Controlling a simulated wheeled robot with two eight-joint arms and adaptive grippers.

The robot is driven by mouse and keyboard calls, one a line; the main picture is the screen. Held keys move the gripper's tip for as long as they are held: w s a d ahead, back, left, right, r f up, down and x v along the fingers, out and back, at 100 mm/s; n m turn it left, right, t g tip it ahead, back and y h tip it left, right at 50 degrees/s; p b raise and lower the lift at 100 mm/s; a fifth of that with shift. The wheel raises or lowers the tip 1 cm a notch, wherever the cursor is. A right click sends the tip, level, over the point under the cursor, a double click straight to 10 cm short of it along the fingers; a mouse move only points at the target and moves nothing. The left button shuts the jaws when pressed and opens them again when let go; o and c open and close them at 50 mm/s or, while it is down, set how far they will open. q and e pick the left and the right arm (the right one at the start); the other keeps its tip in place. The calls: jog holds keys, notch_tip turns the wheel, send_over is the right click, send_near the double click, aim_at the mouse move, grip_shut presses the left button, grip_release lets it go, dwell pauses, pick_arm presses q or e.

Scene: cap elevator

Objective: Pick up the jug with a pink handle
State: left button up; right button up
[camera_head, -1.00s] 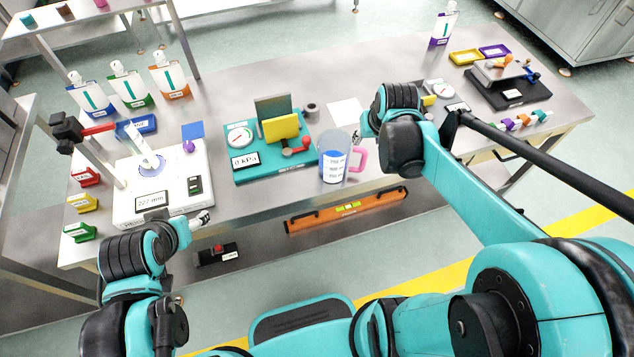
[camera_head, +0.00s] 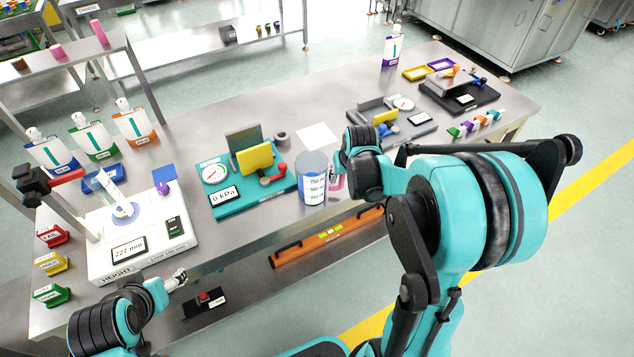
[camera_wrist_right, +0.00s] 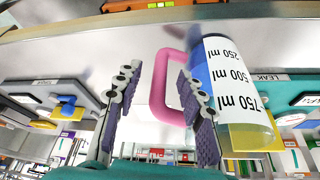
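The clear jug (camera_head: 313,182) with blue liquid and a white ml label stands upright at the bench's front edge. Its pink handle (camera_head: 337,182) faces right and is partly covered by my right gripper (camera_head: 338,160). In the right wrist view, the pink handle (camera_wrist_right: 158,95) lies between the spread fingers of my right gripper (camera_wrist_right: 155,85), and the jug (camera_wrist_right: 235,90) is at the right. One finger overlaps the handle's opening. I cannot tell whether either finger touches the handle. My left gripper (camera_head: 178,279) is low in front of the height gauge, away from the jug; its fingers are too small to judge.
The teal pressure device (camera_head: 222,208) stands left of the jug. The white height gauge (camera_head: 150,238) is further left. A grey device with a dial (camera_head: 415,125) stands behind right. An orange level (camera_head: 325,238) lies below the bench top. A white sheet (camera_head: 317,136) lies behind the jug.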

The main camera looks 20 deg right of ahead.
jog(key=b+x, duration=0.1)
jog(key=x, duration=0.2)
jog(key=shift+w+f, duration=0.1)
jog(key=shift+f, duration=0.05)
grip_shut()
notch_tip(320, 180, up, 5)
jog(key=p, duration=0.2)
jog(key=shift+p, duration=0.4)
jog(key=s+d+r+p, duration=0.3)
jog(key=d+r, duration=0.3)
jog(key=d, duration=0.5)
jog(key=shift+s, duration=0.65)
